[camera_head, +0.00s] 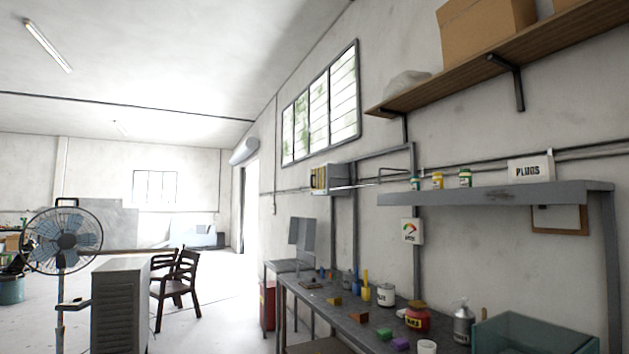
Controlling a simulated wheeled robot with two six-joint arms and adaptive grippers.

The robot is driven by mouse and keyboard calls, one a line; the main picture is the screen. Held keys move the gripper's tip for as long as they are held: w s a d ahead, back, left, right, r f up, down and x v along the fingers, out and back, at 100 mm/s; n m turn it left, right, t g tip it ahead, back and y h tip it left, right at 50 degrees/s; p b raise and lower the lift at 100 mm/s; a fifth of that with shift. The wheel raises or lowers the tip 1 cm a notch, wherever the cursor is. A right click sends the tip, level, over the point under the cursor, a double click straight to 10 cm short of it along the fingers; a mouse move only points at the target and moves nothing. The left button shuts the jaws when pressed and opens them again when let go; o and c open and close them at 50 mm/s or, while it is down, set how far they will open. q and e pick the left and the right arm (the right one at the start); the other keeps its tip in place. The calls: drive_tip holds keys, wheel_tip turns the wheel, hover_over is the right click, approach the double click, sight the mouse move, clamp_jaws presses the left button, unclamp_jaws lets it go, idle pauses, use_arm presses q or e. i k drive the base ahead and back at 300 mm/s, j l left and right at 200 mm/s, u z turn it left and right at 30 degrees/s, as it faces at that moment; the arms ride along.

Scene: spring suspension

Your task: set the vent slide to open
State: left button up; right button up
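A grey wall box with a yellow-edged, slotted front (320,179) hangs on the right wall below the window. A thin pale rod runs from its right side along the wall. I cannot make out a slide on it, nor its setting, at this size. A tall grey cabinet with a louvred side (120,300) stands on the floor at the left; no slide shows on it either. Neither of my grippers is in view.
A grey workbench (330,318) with jars, cans and coloured blocks runs along the right wall, with a teal glass tank (530,335) at its near end. A shelf (500,193) is above.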

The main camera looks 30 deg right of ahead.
sight(314, 179)
drive_tip(key=i+l, duration=0.1)
drive_tip(key=i, duration=1.35)
drive_tip(key=i+l, duration=0.1)
drive_tip(key=i, duration=1.3)
drive_tip(key=i+z, duration=0.1)
drive_tip(key=i, duration=1.15)
drive_tip(key=i+j+z, duration=0.15)
drive_tip(key=i, duration=1.15)
drive_tip(key=i+j+z, duration=0.15)
drive_tip(key=i, duration=0.45)
drive_tip(key=i+z, duration=0.45)
drive_tip(key=i+j+z, duration=0.15)
drive_tip(key=i+z, duration=0.3)
drive_tip(key=i+j+z, duration=0.3)
drive_tip(key=i+z, duration=0.2)
drive_tip(key=i+j+z, duration=0.3)
drive_tip(key=j+z, duration=0.15)
